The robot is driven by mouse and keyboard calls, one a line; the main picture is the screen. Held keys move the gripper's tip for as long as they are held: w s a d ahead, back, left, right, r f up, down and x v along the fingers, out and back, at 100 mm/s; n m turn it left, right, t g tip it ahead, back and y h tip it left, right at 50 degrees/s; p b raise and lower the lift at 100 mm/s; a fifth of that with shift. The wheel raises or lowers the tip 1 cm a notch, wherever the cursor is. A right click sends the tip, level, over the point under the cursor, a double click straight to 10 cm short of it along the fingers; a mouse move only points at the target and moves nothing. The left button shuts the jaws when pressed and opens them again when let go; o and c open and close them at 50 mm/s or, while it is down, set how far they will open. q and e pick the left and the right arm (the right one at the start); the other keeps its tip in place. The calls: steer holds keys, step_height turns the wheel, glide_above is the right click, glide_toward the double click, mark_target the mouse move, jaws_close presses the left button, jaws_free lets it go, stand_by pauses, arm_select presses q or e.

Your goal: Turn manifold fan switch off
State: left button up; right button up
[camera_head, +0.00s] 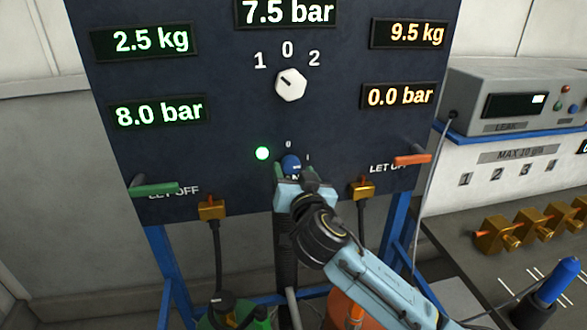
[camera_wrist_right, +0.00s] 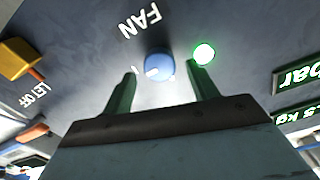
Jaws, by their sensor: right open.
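The fan switch is a small blue knob (camera_head: 291,163) low on the dark panel, with a 0 above it and a 1 to its right. A green lamp (camera_head: 262,153) is lit to its left. In the right wrist view the knob (camera_wrist_right: 159,67) sits beside the FAN label, and its white mark appears to point toward the 1. My right gripper (camera_head: 297,178) is at the panel and partly hides the knob's lower side. Its two fingers (camera_wrist_right: 162,76) are open on either side of the knob, with gaps visible. My left gripper is out of view.
A white selector knob (camera_head: 290,84) sits above, among several lit readouts. A green lever (camera_head: 155,189) and an orange lever (camera_head: 412,160) stick out at the panel's sides. Brass connectors (camera_head: 212,207) hang at the lower edge. A grey instrument (camera_head: 515,100) stands right.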

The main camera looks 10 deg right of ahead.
steer(key=shift+w, duration=0.8)
steer(key=shift+c, duration=0.2)
steer(key=c, duration=1)
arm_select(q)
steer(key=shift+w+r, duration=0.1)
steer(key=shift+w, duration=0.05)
arm_select(e)
steer(key=shift+o, duration=0.2)
